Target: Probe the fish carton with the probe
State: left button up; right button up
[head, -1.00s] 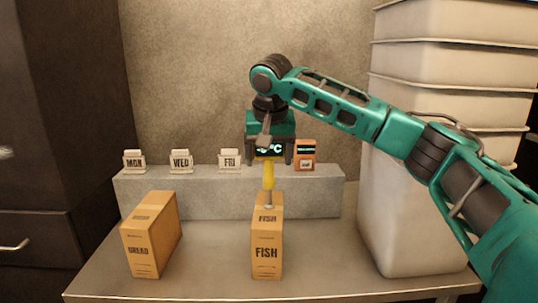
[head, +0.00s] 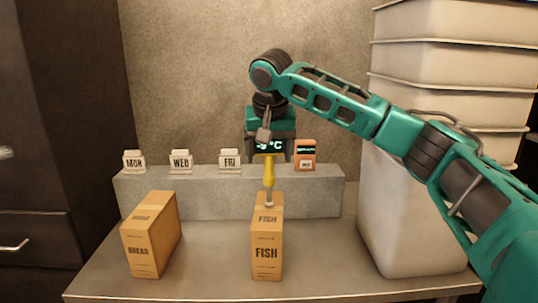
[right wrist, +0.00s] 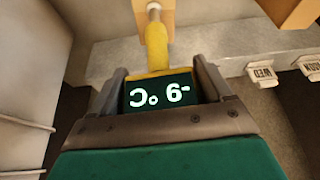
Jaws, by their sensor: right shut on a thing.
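The fish carton (head: 267,250), a tan box marked FISH, stands upright on the table below my right gripper. The probe (head: 268,172) has a yellow handle and a dark display that reads about -9 °C. My right gripper (head: 269,153) points down and is shut on the probe's display head. The probe's lower end, with a pale collar, meets the carton's top; how deep its tip sits is hidden. The right wrist view shows the probe (right wrist: 157,55) between the fingers (right wrist: 160,92), with its end at the carton (right wrist: 150,14). My left gripper is out of view.
A BREAD carton (head: 150,238) stands to the left. Behind, a grey ledge (head: 200,204) carries MON (head: 134,162), WED (head: 181,162) and FRI (head: 230,161) tags and an orange device (head: 306,155). Stacked white bins (head: 410,210) stand right. The table between cartons is clear.

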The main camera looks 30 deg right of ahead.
jog(key=shift+r, duration=3.6)
